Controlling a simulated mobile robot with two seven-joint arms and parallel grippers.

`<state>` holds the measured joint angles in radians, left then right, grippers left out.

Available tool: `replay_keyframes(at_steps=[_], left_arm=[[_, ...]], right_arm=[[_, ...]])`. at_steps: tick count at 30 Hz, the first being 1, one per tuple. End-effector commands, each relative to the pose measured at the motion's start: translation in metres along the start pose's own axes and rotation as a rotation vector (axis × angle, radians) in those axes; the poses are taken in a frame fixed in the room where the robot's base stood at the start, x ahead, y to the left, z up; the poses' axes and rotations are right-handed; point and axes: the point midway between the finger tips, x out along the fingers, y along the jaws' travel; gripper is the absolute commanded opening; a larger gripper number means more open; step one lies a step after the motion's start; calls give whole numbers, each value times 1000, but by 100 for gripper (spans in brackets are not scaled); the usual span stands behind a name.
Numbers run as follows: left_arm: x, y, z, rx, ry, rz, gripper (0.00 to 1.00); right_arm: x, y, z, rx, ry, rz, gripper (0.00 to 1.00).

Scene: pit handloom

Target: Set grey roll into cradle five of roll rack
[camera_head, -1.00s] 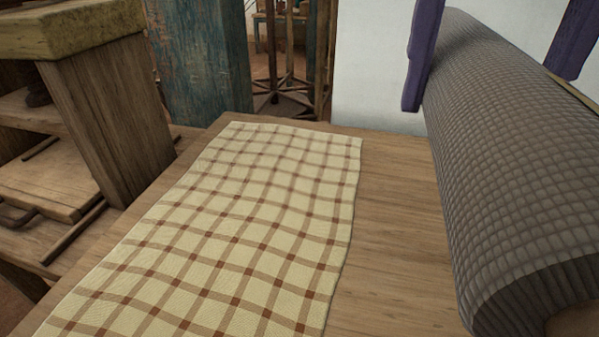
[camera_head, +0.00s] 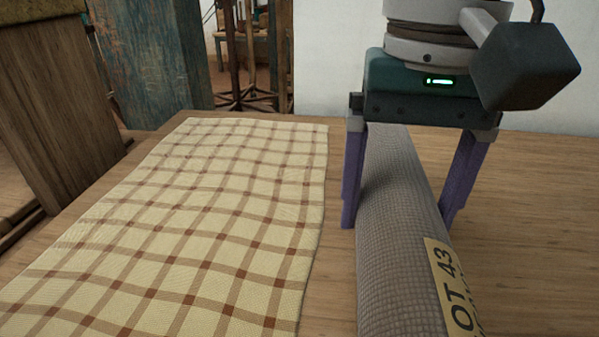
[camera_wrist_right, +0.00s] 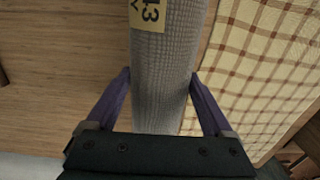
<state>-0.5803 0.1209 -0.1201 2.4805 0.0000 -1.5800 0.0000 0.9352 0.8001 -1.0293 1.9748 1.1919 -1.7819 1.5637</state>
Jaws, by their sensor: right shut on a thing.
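The grey roll (camera_head: 392,265) is a long woven cylinder with a yellow label reading "LOT 43". It lies lengthwise, away from me, low over the wooden table; I cannot tell whether it touches the top. My right gripper (camera_head: 398,222) straddles it from above near its far end, one purple finger on each side, shut on it. The right wrist view also shows the roll (camera_wrist_right: 166,55) between the purple fingers (camera_wrist_right: 160,77). My left gripper is not in view. I see no roll rack or cradles in these views.
A cream and brown checked cloth (camera_head: 200,215) lies flat on the table, left of the roll. Bare wooden tabletop (camera_head: 530,220) is free to the right. A teal post (camera_head: 150,60) and a wooden frame (camera_head: 50,120) stand at the left. A white wall (camera_head: 335,60) is behind.

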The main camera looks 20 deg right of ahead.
Motion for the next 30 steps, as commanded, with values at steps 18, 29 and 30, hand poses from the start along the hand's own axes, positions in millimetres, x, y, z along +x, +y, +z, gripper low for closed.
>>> replay_keyframes(at_steps=[18, 29, 30], left_arm=[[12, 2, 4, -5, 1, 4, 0], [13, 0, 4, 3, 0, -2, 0], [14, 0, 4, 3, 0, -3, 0]], right_arm=[[37, 0, 0, 1, 0, -1, 0], [39, 0, 0, 0, 0, 0, 100], [38, 0, 0, 0, 0, 0, 100]])
